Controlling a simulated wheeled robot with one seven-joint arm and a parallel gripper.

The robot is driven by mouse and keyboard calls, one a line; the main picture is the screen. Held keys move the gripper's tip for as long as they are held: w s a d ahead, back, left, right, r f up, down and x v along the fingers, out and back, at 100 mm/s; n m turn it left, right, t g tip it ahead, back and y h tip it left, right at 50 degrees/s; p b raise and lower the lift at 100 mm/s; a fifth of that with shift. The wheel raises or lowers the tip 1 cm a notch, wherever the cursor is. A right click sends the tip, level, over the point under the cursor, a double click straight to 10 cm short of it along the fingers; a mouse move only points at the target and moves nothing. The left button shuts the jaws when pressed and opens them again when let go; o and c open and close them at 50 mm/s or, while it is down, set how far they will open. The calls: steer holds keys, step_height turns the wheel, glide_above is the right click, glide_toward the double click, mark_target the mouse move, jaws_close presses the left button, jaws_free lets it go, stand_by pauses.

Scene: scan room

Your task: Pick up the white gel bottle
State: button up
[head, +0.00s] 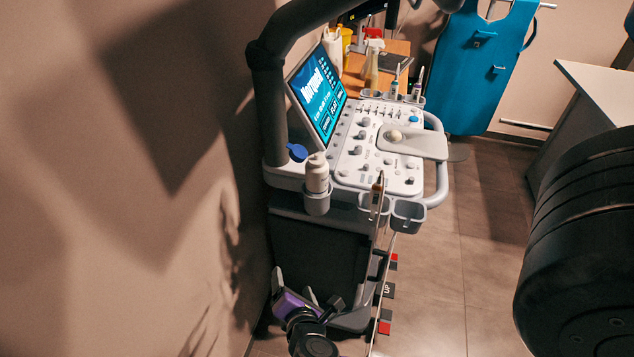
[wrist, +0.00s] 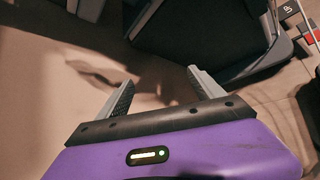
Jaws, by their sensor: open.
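The white gel bottle (head: 317,175) stands upright in a grey cup holder (head: 317,205) at the near left corner of the scanner console. Its cap is pale. My gripper (head: 293,282) is low beside the cart, well below the bottle and slightly left of it. In the wrist view my gripper (wrist: 161,77) has its two fingers apart with nothing between them.
The console panel (head: 360,150) and its screen (head: 317,95) are behind the bottle. A dark arm post (head: 268,110) rises close left of the bottle. The wall (head: 120,200) is near on the left. Floor (head: 470,260) is clear at right.

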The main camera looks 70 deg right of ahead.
steer(key=w+d+r+n+g+h, duration=0.2)
steer(key=w+d+r+g+h, duration=0.15)
steer(key=d+r, duration=0.35)
steer(key=g+h, duration=0.5)
glide_toward(311, 182)
steer(key=shift+y, duration=0.25)
steer(key=d, duration=0.5)
steer(key=shift+f+p, duration=0.25)
steer(key=shift+p, duration=0.1)
steer(key=shift+s+d+r+m, duration=0.15)
steer(key=shift+d+r, duration=0.05)
steer(key=shift+d, duration=0.4)
steer(key=shift+s+d+r+m, duration=0.15)
steer(key=shift+d, duration=0.45)
steer(key=d, duration=0.3)
steer(key=s+d+p, duration=0.1)
steer(key=d, duration=0.1)
steer(key=shift+d+r, duration=0.2)
steer(key=shift+d, duration=0.1)
jaws_close()
step_height(311, 182, up, 10)
steer(key=shift+r+p, duration=0.1)
steer(key=shift+p, duration=0.35)
